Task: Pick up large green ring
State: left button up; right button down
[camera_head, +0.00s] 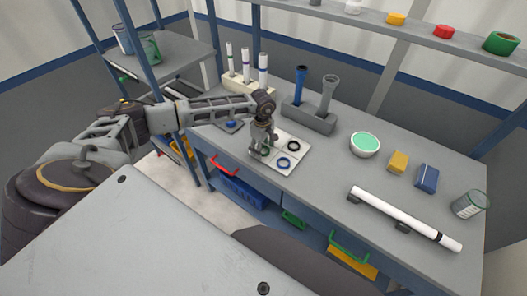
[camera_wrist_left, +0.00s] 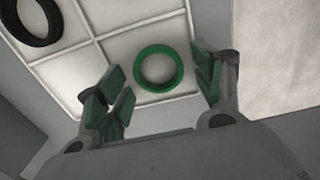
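The green ring (camera_wrist_left: 158,69) lies flat in a compartment of the white tray (camera_wrist_left: 112,20) in the left wrist view. In the head view the green ring (camera_head: 265,150) is partly hidden by my left gripper (camera_head: 261,152). In the left wrist view the left gripper (camera_wrist_left: 160,95) is open, its green-padded fingers on either side of the ring with gaps between. Nothing is held. A black ring (camera_head: 293,146) and a blue ring (camera_head: 284,162) lie in other tray compartments. My right gripper is not in view.
White pipes in a holder (camera_head: 238,86) and a grey stand (camera_head: 310,117) with blue and grey pieces stand behind the tray. A bowl (camera_head: 364,144), yellow block (camera_head: 398,162), blue block (camera_head: 427,177), can (camera_head: 469,204) and long white tube (camera_head: 405,218) occupy the right.

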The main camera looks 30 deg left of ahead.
pick_arm(q)
jog(key=c, duration=0.7)
jog(key=shift+o, duration=0.2)
jog(key=shift+r, duration=0.1)
notch_tip(320, 180, up, 10)
jog(key=b, duration=0.1)
dwell(0.6)
